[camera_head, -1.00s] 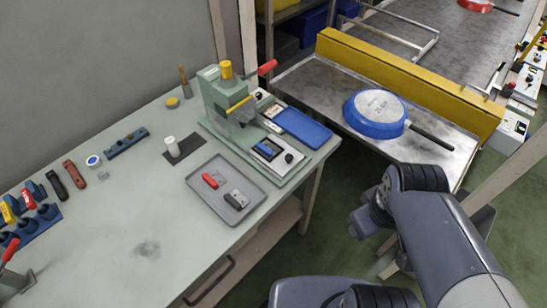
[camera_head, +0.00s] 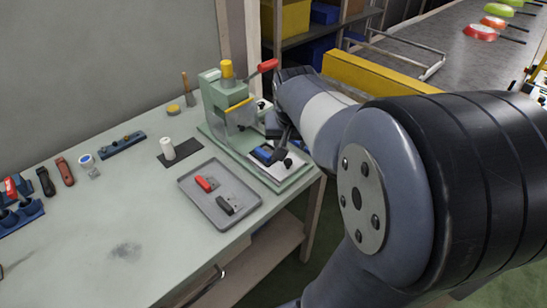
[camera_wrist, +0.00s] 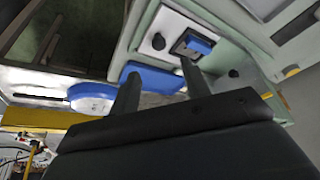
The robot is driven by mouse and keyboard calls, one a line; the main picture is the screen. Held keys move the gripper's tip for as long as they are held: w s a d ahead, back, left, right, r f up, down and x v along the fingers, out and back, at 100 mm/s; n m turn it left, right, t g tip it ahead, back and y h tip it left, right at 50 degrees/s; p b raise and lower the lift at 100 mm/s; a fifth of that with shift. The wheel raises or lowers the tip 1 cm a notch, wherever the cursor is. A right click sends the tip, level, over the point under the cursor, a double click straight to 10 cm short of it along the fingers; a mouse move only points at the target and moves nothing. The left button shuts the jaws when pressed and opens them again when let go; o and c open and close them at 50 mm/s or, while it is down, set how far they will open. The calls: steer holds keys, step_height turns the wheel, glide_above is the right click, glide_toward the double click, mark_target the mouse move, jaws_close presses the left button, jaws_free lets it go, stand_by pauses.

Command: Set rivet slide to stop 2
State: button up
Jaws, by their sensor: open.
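The green rivet press (camera_head: 222,92) stands at the right end of the bench, with a red-handled lever and a yellow cap. On its base is a pale slide plate (camera_head: 272,172) carrying a blue piece (camera_head: 263,154) and a black knob (camera_head: 288,163). The stop marks cannot be read.
A grey tray (camera_head: 187,183) with a red-handled and a dark piece lies left of the press. A white bottle (camera_head: 168,148) stands on a dark mat.

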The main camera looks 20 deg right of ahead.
mark_target(288, 161)
steer(key=x, duration=0.9)
steer(key=shift+d+f+b, duration=0.1)
steer(key=shift+f+b, duration=0.25)
steer(key=shift+f, duration=0.05)
steer(key=shift+c, duration=0.5)
jaws_close()
